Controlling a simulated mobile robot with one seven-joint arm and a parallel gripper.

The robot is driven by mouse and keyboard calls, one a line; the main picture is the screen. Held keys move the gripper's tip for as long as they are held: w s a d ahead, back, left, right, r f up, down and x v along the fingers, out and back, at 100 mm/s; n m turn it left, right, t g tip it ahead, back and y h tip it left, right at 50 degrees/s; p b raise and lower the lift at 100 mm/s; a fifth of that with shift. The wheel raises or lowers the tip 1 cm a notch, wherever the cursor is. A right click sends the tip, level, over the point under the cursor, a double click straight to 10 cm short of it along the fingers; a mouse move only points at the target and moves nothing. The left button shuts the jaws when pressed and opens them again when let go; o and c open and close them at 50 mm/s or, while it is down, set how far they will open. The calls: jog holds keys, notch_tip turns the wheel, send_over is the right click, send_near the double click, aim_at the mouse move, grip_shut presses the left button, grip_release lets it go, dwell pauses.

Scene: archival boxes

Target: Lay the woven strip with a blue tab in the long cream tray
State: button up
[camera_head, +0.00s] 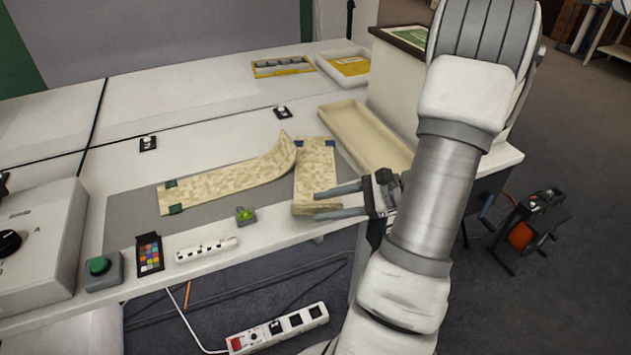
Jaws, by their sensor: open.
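The woven strip with blue tabs (316,170) lies on the grey mat, its blue-tabbed end pointing away from me. A second, longer woven strip with green tabs (222,182) lies to its left, its right end curled up close to the blue-tabbed strip. The long cream tray (362,130) stands right of the strips and looks empty; my arm is close to its near end in the picture. My gripper (316,204) is open at the near end of the blue-tabbed strip, one finger across it and one by its near edge. I cannot tell whether they touch it.
A green button box (103,271), a colour card (149,254), a white strip of sockets (206,249) and a small green-lit block (246,215) sit along the front. A shallow tray with a yellow item (345,66) stands at the back. A white cabinet (397,87) borders the cream tray.

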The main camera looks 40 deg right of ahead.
jog(key=x, duration=0.3)
grip_shut()
dwell(1.3)
